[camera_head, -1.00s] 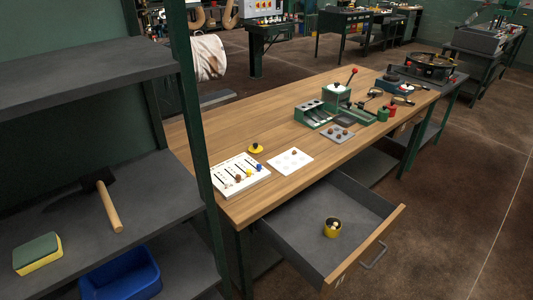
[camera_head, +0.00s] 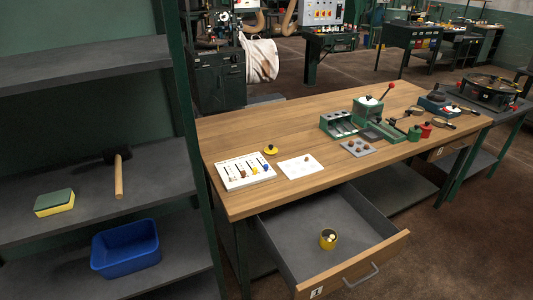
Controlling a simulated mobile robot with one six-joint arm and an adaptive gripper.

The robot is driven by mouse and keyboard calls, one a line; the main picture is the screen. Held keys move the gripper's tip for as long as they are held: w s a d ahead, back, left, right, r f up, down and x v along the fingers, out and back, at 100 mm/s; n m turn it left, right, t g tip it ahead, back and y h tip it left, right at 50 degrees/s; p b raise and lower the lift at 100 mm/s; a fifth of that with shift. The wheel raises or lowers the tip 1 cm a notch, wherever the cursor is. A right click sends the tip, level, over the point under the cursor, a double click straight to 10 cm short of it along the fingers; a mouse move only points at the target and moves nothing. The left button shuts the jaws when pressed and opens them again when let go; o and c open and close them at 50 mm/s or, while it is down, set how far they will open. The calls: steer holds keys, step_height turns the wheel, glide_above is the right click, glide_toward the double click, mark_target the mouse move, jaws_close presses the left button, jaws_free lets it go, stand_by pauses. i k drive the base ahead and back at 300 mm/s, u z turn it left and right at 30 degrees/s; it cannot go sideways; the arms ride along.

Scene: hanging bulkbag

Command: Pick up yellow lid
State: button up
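The yellow lid (camera_head: 270,150) is a small round disc with a dark knob on top. It lies on the wooden workbench (camera_head: 225,150), just behind the white board and the white card. A yellow round container (camera_head: 328,238) with pale contents stands in the open drawer (camera_head: 290,255) below the bench. My gripper is not in view.
A white board (camera_head: 244,172) with coloured pegs and a white card (camera_head: 300,166) lie near the lid. A green machine (camera_head: 368,108) with a red-knobbed lever stands further right. The shelf post (camera_head: 194,150) rises at left. A hammer, sponge and blue bin (camera_head: 125,250) are on the shelves.

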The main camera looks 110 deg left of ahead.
mark_target(271, 149)
steer(key=z, duration=0.2)
steer(key=k, duration=0.1)
steer(key=u, duration=3.5)
steer(key=i, duration=1)
